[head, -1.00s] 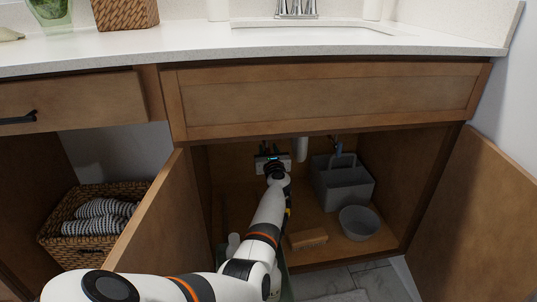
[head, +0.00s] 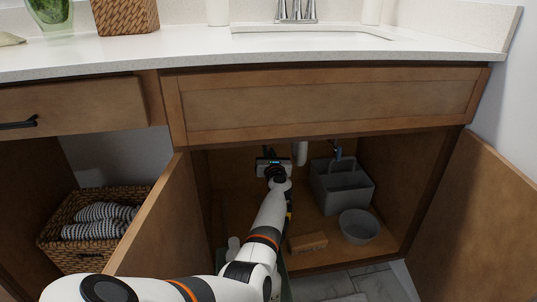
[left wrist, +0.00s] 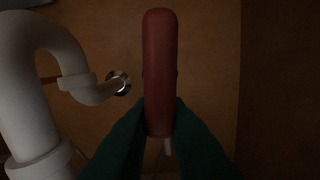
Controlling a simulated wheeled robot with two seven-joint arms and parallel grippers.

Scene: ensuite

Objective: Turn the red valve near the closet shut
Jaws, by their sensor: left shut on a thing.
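The red valve handle (left wrist: 160,70) stands long and upright in the middle of the left wrist view. My left gripper (left wrist: 161,118) has its green fingers on both sides of the handle's lower part and is shut on it. In the head view my left gripper (head: 268,154) reaches deep into the open cabinet under the sink. The valve cannot be made out there, behind the gripper. My right gripper is in neither view.
A white drain pipe (left wrist: 28,95) curves close by on the left, entering the back wall. Inside the cabinet are a grey caddy (head: 340,188), a grey bowl (head: 358,228) and a brown block (head: 307,241). Open doors flank the cabinet (head: 155,225). A towel basket (head: 75,262) stands left.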

